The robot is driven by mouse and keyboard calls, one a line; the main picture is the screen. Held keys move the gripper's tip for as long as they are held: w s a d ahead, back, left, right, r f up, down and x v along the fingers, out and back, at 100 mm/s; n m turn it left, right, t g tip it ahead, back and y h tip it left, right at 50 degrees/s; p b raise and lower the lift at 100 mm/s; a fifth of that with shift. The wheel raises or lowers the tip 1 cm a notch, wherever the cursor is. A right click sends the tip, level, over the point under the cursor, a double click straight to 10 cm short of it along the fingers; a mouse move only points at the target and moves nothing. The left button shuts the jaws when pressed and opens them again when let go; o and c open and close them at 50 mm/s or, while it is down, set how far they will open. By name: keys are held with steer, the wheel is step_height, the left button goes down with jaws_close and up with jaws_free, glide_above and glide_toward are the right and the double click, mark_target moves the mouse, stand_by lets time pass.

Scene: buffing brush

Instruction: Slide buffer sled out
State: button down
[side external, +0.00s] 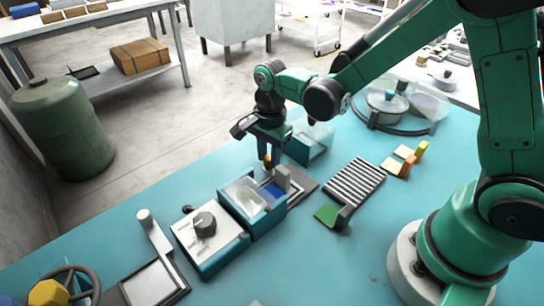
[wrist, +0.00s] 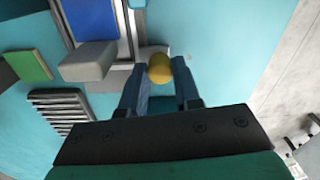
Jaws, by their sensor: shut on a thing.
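My gripper (side external: 267,157) is over the blue-green bench, at the far end of a teal box with a clear lid (side external: 246,197). Its fingers are shut on a round yellow knob, which shows between the fingertips in the wrist view (wrist: 159,68). A grey block (side external: 283,178) stands close beside the fingers, next to a blue pad (side external: 272,190). In the wrist view the grey block (wrist: 88,62) and blue pad (wrist: 91,18) lie left of the knob. I cannot tell which of these parts is the buffer sled, or how the knob joins them.
A slatted rack (side external: 356,180) and green pad (side external: 326,214) lie to the right. A white-topped box with a dial (side external: 205,235) stands at the left. A clear bin (side external: 310,143) is just behind my gripper. Small coloured blocks (side external: 405,158) lie farther right.

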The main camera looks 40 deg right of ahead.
stand_by(0.4)
steer(key=shift+d, duration=2)
steer(key=c, duration=0.6)
jaws_free()
steer(key=shift+s+r, duration=0.1)
steer(key=shift+r, duration=2.7)
